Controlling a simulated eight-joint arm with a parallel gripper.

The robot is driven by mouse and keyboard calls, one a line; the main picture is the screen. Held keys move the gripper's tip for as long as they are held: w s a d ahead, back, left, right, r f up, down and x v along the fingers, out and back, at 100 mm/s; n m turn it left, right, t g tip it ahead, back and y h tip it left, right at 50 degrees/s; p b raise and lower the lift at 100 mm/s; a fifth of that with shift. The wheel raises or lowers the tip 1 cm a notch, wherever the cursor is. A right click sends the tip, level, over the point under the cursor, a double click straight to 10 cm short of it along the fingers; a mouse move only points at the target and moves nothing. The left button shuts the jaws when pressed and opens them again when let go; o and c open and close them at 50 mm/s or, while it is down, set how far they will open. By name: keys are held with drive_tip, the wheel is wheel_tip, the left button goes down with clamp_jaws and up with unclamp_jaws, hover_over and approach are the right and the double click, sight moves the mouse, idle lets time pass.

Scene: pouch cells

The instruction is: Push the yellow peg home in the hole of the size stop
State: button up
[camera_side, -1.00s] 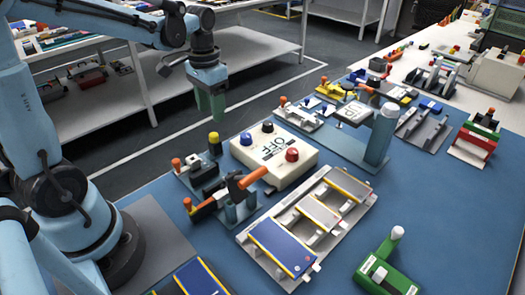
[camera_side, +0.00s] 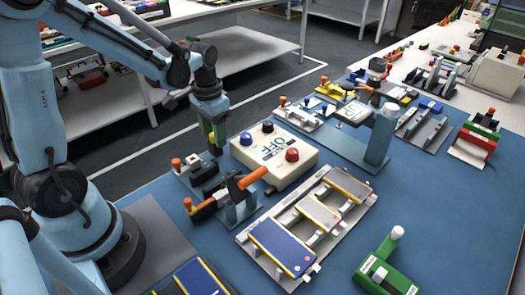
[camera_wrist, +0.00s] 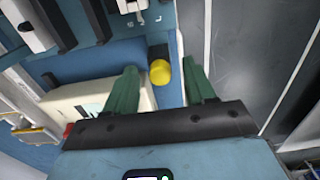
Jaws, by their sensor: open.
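The yellow peg (camera_wrist: 160,73) shows its round yellow end between my two green fingers in the wrist view. A dark block (camera_wrist: 158,51), perhaps the size stop, shows just beyond it. My gripper (camera_wrist: 161,66) is open, with one finger on each side of the peg and visible space at both sides. In the side view my gripper (camera_side: 214,140) is lowered over the peg's place, behind the orange-knobbed fixtures, and mostly hides the peg. The hole and how deep the peg sits in it cannot be seen.
A white box marked OFF (camera_side: 270,158) with coloured buttons stands close to the right of my gripper. A fixture with an orange handle (camera_side: 252,178) is in front. A white rack (camera_side: 310,225) holds blue and white cells.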

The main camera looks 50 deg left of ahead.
clamp_jaws()
drive_tip(key=shift+r, duration=0.15)
drive_tip(key=shift+r, duration=0.9)
wheel_tip(320, 180, up, 2)
drive_tip(key=shift+r, duration=0.1)
drive_tip(key=s+d+r, duration=0.3)
drive_tip(key=d+r, duration=0.3)
drive_tip(key=d, duration=0.5)
drive_tip(key=s+a, duration=0.4)
drive_tip(key=a, duration=0.5)
drive_tip(key=shift+s+a, duration=0.25)
drive_tip(key=shift+a, duration=0.1)
